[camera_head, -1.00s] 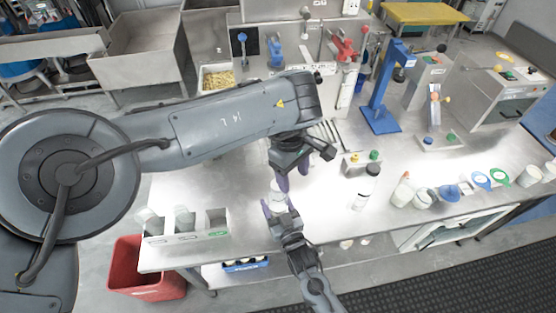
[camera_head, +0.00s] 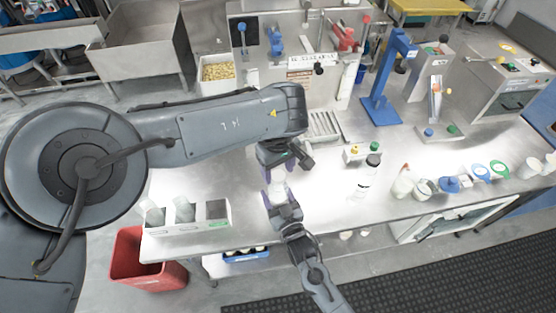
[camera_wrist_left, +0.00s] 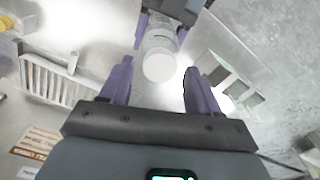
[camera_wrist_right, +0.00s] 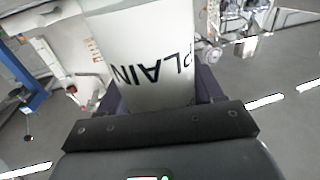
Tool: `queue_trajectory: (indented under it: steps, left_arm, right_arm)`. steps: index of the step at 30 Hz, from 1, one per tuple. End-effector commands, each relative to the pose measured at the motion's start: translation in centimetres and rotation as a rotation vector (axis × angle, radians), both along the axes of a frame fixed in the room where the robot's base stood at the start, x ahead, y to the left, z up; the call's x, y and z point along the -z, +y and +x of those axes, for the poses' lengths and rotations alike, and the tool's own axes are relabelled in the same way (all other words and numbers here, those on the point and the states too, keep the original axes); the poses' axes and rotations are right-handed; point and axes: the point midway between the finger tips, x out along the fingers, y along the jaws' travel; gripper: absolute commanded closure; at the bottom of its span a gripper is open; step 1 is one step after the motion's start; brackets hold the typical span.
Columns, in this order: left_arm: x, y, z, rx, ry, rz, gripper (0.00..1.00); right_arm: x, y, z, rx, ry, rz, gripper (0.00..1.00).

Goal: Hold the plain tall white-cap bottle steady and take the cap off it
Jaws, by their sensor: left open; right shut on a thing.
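The plain bottle (camera_wrist_right: 148,55) is white with "PLAIN" printed on it, and fills the middle of the right wrist view. My right gripper (camera_head: 281,208) is shut around it and holds it in front of the bench's middle. In the left wrist view the bottle's round white capped end (camera_wrist_left: 159,66) faces my left gripper (camera_wrist_left: 159,68). The left gripper is open, with its purple fingers on either side of that end and gaps visible in the picture. In the head view the bottle (camera_head: 279,188) is small and partly hidden by the purple fingers.
A black-capped bottle (camera_head: 367,182) stands to the right on the steel bench (camera_head: 330,205). Several cups and lids (camera_head: 425,187) line the bench's right front. A bin with compartments (camera_head: 187,217) is at the left, above a red tub (camera_head: 142,262).

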Motion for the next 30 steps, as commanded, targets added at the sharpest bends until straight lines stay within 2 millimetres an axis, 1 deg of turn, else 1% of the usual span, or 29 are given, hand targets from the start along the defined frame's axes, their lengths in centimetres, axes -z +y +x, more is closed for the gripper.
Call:
queue_trajectory:
  steps: [3,6,14,17,25,26,30]
  left_arm:
    - [0.76,-0.02,-0.01,0.0,0.001,-0.001,0.38]
    - [1.07,-0.02,-0.02,0.0,0.001,-0.001,0.38]
    - [1.15,-0.02,-0.01,0.0,0.0,0.0,0.38]
    - [1.13,-0.03,-0.01,0.0,0.0,0.0,0.52]
    - [1.12,-0.01,0.0,0.0,0.0,0.0,0.93]
    - [1.12,-0.01,0.0,0.0,0.0,0.0,0.97]
    - [1.11,-0.02,0.0,0.0,0.0,0.0,0.98]
  right_arm:
    - [0.05,-0.01,-0.02,0.0,0.001,0.0,1.0]
    - [0.05,0.0,-0.02,0.0,0.001,0.0,1.0]
    - [0.05,0.0,-0.02,0.0,0.001,0.0,1.0]
    - [0.05,0.0,-0.02,0.0,0.001,0.0,1.0]
    - [0.05,0.0,-0.02,0.0,0.001,0.0,1.0]
    - [0.05,0.0,-0.02,0.0,0.001,0.0,1.0]
    - [0.06,0.0,-0.02,0.0,0.001,0.0,1.0]
